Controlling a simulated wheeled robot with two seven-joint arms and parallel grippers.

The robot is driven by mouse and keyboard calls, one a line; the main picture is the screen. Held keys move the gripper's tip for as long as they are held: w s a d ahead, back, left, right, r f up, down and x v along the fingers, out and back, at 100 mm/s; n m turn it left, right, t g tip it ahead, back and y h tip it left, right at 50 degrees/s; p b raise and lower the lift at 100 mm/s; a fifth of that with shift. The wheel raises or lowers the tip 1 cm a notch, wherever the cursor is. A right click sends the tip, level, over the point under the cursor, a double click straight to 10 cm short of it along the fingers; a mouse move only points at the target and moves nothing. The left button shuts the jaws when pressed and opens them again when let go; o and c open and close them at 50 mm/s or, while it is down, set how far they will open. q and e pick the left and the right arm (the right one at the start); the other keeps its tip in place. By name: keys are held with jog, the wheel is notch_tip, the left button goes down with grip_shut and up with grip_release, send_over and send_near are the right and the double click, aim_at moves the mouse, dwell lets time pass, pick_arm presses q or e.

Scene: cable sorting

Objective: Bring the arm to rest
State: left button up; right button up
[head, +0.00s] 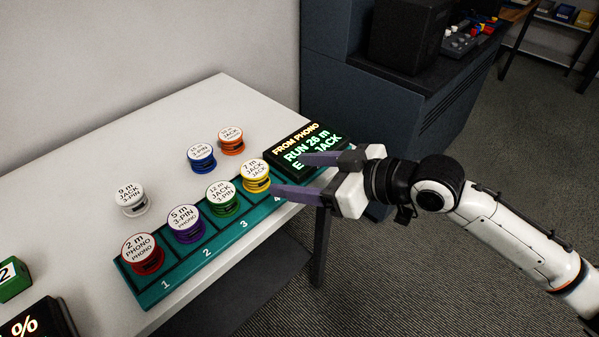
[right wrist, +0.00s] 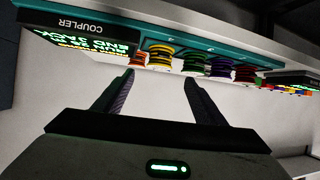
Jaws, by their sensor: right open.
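My right gripper (head: 288,174) is open and empty. It hangs at the right end of the teal tray (head: 165,285), in front of the black sign, and partly covers the sign's text. It also shows in the right wrist view (right wrist: 159,76), with nothing between its fingers. On the tray, in a row from slot 1 to slot 4, stand a red spool (head: 143,262), a purple spool (head: 187,231), a green spool (head: 223,204) and a yellow spool (head: 256,182). My left gripper is not in view.
Behind the tray, the white table (head: 90,225) bears a white spool (head: 132,200), a blue spool (head: 202,159) and an orange spool (head: 232,144). The black sign (head: 290,160) reads "FROM PHONO". A green block (head: 12,280) stands at left. Open floor lies right of the table.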

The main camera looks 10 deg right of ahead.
jog(key=shift+f, duration=0.1)
jog(key=s+f+m+g+h, duration=0.1)
jog(key=s+f+m+h, duration=0.1)
jog(key=s+f, duration=0.55)
jog(key=s+d+f+m+g+h, duration=0.25)
jog(key=s+d+f+h, duration=0.2)
jog(key=s+d, duration=0.35)
jog(key=s+d+f+m+g+h, duration=0.25)
jog(key=s+d+f, duration=0.35)
jog(key=s, duration=0.4)
jog(key=w+a+f+t+y, duration=0.1)
jog(key=w+a+f+t, duration=0.1)
jog(key=f, duration=0.4)
jog(key=w+a+f+t+y, duration=0.1)
jog(key=w+a+f+t, duration=0.1)
jog(key=f, duration=0.4)
jog(key=shift+a+t, duration=0.45)
jog(key=shift+t, duration=0.25)
